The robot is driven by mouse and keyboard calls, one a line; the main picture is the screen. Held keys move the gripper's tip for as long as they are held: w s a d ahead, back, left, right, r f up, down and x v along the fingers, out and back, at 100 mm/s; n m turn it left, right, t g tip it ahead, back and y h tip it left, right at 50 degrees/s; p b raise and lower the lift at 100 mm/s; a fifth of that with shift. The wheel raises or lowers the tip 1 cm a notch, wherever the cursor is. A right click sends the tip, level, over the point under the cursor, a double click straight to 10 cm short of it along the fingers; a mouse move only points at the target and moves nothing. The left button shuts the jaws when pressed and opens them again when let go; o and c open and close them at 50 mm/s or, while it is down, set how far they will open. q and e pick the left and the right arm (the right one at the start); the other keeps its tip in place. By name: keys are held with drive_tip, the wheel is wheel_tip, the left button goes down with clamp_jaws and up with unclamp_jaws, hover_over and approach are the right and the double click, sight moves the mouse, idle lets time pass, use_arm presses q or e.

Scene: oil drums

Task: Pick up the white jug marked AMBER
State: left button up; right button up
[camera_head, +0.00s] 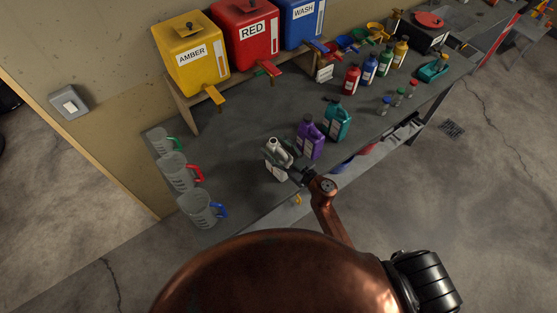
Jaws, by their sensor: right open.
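A white jug (273,161) with a pale label stands near the front edge of the grey bench, left of a purple jug. The writing on it is too small to read. My right gripper (291,166) is open, close to the white jug's right side, with its arm reaching in from below. Its dark fingers partly cover the jug, and I cannot tell whether they touch it. My left gripper is not in view.
The purple jug (311,139) and a teal jug (336,121) stand close on the right. Clear measuring jugs, one with a blue handle (198,209), stand at the bench's left end. Yellow AMBER (188,66), RED (252,40) and blue WASH (302,22) drums stand behind.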

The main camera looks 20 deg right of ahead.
drive_tip(key=shift+x, duration=1.25)
drive_tip(key=shift+c, duration=0.6)
clamp_jaws()
